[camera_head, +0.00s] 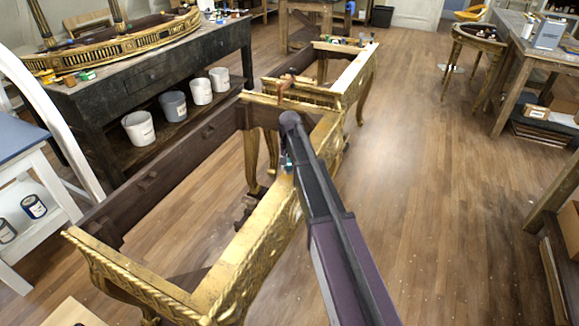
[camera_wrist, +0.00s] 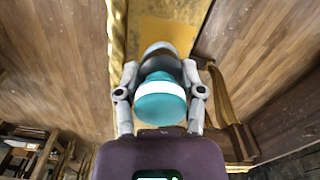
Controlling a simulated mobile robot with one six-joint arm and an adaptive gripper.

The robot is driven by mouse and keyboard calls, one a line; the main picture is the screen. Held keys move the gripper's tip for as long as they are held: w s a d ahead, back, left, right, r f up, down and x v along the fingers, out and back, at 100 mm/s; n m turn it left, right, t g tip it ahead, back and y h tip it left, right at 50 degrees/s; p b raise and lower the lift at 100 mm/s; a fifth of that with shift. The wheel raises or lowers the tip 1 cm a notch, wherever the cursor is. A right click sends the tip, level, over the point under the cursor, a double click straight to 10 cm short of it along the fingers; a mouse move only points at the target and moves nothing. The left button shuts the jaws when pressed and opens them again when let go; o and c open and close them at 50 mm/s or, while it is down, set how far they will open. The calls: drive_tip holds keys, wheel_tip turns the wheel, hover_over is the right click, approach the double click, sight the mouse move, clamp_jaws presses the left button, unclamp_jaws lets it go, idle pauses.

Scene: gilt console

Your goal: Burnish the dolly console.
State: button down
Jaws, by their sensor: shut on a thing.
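A gilt console (camera_head: 262,235) without a top stands in the foreground of the head view, its carved gold rails around an open dark wooden frame. My gripper (camera_head: 288,162) is over its far right part; my arm hides some of the rail there. In the wrist view my gripper (camera_wrist: 160,75) is shut on a teal and white rounded tool (camera_wrist: 160,105) with a pale grey end. That end is over a flat yellow-gold patch of the console (camera_wrist: 165,28). I cannot tell whether it touches the gold.
A second gilt frame (camera_head: 357,68) stands just beyond. A black workbench (camera_head: 180,70) with white buckets (camera_head: 139,128) on its lower shelf is at left. A small gilt table (camera_head: 478,38) stands at back right.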

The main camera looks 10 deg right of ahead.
drive_tip(key=shift+f, duration=0.45)
drive_tip(key=shift+s+a+r, duration=0.1)
drive_tip(key=shift+s+a, duration=0.35)
drive_tip(key=shift+s, duration=0.15)
drive_tip(key=shift+w+d+r, duration=0.1)
drive_tip(key=shift+w+r, duration=0.05)
drive_tip(key=shift+w+d+f, duration=0.2)
drive_tip(key=shift+w, duration=0.25)
drive_tip(key=shift+d, duration=0.15)
drive_tip(key=shift+s, duration=0.15)
drive_tip(key=shift+s+a, duration=0.4)
drive_tip(key=shift+a, duration=0.05)
drive_tip(key=shift+w+d+r, duration=0.1)
drive_tip(key=shift+w+r, duration=0.05)
drive_tip(key=shift+w+d, duration=0.3)
drive_tip(key=shift+w, duration=0.15)
drive_tip(key=shift+a+f, duration=0.2)
drive_tip(key=shift+a, duration=0.05)
drive_tip(key=shift+s+a+r, duration=0.15)
drive_tip(key=shift+s+a, duration=0.05)
drive_tip(key=shift+s, duration=0.25)
drive_tip(key=shift+w+d, duration=0.25)
drive_tip(key=shift+w, duration=0.25)
drive_tip(key=shift+s+a, duration=0.3)
drive_tip(key=shift+s, duration=0.25)
drive_tip(key=shift+r+p, duration=3.6)
drive_tip(key=shift+r, duration=0.1)
